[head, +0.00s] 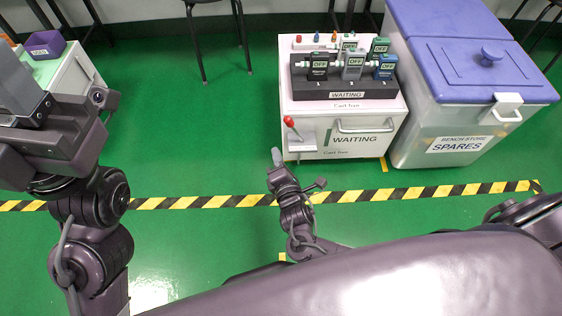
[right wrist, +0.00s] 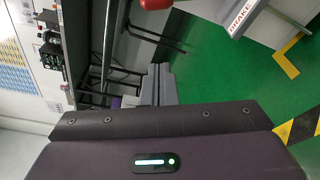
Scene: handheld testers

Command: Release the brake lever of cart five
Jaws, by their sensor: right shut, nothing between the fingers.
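Cart five (head: 300,103) is a white cart labelled "Cart five" and "WAITING", standing beyond the striped floor line. Its brake lever (head: 289,122) has a red knob on a short stem and leans toward the left at the cart's front left. My right gripper (head: 277,158) is shut and empty, nearer to me than the lever and a little left of it, apart from it. In the right wrist view the shut fingers (right wrist: 158,85) point toward the red knob (right wrist: 155,4), cut by the top edge, with a "BRAKE" label (right wrist: 240,18) to the right. My left gripper (head: 20,100) is at the left edge, partly cut off.
A dark rack (head: 345,95) with several handheld testers reading "OFF" stands on the cart. A grey bin (head: 415,150) with a blue lid, labelled "SPARES", stands close on the right. A white table with a purple box (head: 45,44) is far left.

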